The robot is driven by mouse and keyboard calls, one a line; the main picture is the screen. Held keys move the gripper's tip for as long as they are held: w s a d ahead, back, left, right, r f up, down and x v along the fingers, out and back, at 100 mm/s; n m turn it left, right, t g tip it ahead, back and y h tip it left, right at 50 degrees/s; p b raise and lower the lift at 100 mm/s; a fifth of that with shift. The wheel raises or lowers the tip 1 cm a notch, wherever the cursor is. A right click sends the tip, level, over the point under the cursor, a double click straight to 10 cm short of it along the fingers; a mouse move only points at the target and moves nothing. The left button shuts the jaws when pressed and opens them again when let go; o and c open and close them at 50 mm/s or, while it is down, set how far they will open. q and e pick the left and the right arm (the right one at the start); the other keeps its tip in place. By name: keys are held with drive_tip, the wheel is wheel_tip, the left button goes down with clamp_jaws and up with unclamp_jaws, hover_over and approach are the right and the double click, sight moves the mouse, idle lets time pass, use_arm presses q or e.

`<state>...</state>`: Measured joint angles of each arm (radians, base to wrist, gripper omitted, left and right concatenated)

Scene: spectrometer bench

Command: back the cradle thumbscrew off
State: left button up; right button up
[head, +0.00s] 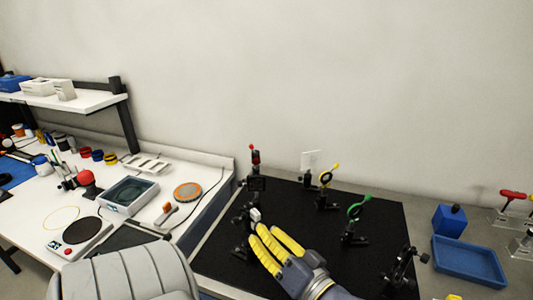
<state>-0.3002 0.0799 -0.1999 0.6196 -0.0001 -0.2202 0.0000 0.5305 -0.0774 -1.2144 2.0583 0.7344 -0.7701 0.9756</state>
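My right gripper (264,231) has yellow fingers and reaches in from the bottom over the black breadboard (222,258). Its fingertips are close to a small pale block (256,215) on a dark post mount (243,252) at the board's left side. I cannot tell whether they touch it, or whether the fingers are open or closed on something. The cradle thumbscrew cannot be made out; it may be too small or hidden by the fingers. My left gripper is not in view.
On the board stand a red-topped mount (256,158), a yellow-ringed mount (326,178), a green-ringed mount (356,209) and a dark mount (401,268). A blue tray (469,262) and blue box (449,221) lie right. A white bench (205,163) with instruments is left.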

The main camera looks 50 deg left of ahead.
clamp_jaws()
drive_tip(key=shift+c, duration=1.7)
unclamp_jaws()
drive_tip(key=o, duration=0.8)
drive_tip(key=d, duration=1.2)
drive_tip(key=shift+s, duration=0.25)
